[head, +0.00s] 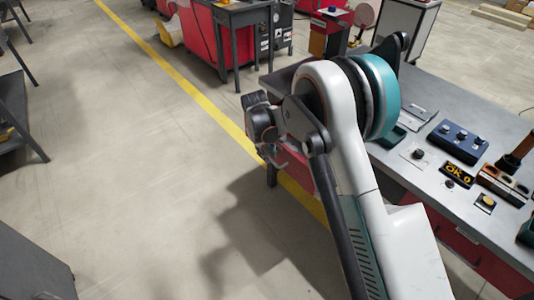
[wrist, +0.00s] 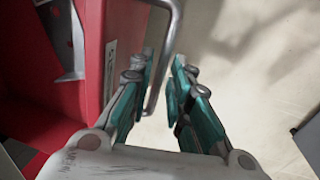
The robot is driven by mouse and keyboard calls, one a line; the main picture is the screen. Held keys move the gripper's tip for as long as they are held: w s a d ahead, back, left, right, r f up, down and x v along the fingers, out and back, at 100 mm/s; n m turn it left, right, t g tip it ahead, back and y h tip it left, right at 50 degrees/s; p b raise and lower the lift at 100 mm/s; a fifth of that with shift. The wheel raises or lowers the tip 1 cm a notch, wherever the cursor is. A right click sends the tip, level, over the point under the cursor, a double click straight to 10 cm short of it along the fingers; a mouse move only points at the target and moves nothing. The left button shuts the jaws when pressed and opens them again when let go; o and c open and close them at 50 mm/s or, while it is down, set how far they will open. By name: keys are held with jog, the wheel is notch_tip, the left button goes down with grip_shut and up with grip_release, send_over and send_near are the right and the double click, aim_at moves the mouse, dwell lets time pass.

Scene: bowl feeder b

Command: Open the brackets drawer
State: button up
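In the wrist view, a red drawer front (wrist: 121,35) with a pale label stands at the left. Behind it the red drawer interior (wrist: 35,75) shows, with a grey metal piece (wrist: 68,38) in it, so the drawer stands at least partly open. A grey bar handle (wrist: 172,40) is on the front's outer side. My gripper (wrist: 163,85) is open, with one finger near the front and one on the handle's outer side. The handle's end lies between the fingers, with a gap visible. In the head view my gripper (head: 270,155) is beside red drawer parts (head: 292,157), mostly hidden by my arm.
The grey workbench (head: 425,115) at the right carries a blue control box (head: 458,141), an OK display (head: 457,173) and small switches. Red drawers (head: 455,240) are below its top. Open concrete floor (head: 110,170) with a yellow line lies at the left.

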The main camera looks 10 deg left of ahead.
notch_tip(320, 180, up, 12)
jog(key=s+a, duration=0.1)
jog(key=shift+s+a+f, duration=0.15)
jog(key=shift+s+f, duration=0.05)
jog(key=shift+s, duration=0.2)
